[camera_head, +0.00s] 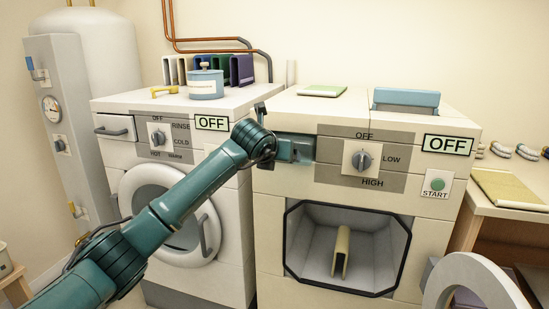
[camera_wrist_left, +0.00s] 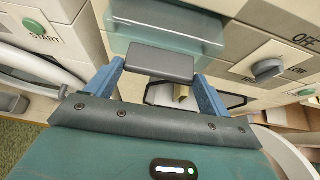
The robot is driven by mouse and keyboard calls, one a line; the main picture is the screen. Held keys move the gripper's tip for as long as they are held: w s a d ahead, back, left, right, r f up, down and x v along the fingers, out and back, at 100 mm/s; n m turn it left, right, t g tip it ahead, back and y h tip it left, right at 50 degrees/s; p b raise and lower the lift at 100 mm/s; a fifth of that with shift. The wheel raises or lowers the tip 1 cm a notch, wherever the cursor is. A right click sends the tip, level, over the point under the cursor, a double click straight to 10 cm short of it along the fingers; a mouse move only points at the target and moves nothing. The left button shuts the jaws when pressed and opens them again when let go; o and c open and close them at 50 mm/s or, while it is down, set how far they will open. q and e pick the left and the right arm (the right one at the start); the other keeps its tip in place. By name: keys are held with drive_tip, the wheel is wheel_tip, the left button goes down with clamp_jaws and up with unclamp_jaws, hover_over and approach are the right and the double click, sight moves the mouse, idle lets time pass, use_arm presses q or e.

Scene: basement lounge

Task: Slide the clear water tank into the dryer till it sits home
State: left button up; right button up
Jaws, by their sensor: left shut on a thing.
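The clear water tank (camera_head: 303,150) is a teal see-through box at the upper left of the dryer front (camera_head: 330,192), left of the dial. In the left wrist view the tank (camera_wrist_left: 165,28) fills the top middle, with a dark grey grip bar (camera_wrist_left: 160,62) in front. My left gripper (camera_head: 284,149) is at the tank's front. In the wrist view its blue fingers (camera_wrist_left: 160,76) are on either side of the bar, shut on it. The tank is at its slot; how far in it sits is hard to tell. My right gripper is not in view.
The dryer's opening holds an upright tan item (camera_head: 341,251), and its round door (camera_head: 470,283) stands open at lower right. A washer (camera_head: 165,180) stands close on the left behind my arm. The dryer dial (camera_head: 362,160) is right of the tank. A side table (camera_head: 497,203) is at right.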

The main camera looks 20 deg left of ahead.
use_arm(q)
drive_tip(key=shift+w+d+r, duration=0.1)
drive_tip(key=shift+w, duration=1.2)
drive_tip(key=shift+w+p, duration=0.4)
drive_tip(key=shift+w, duration=1.05)
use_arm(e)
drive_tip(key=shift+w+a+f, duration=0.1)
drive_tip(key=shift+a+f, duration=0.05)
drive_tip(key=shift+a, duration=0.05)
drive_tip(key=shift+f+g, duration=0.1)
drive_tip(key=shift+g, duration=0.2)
use_arm(q)
drive_tip(key=o, duration=2)
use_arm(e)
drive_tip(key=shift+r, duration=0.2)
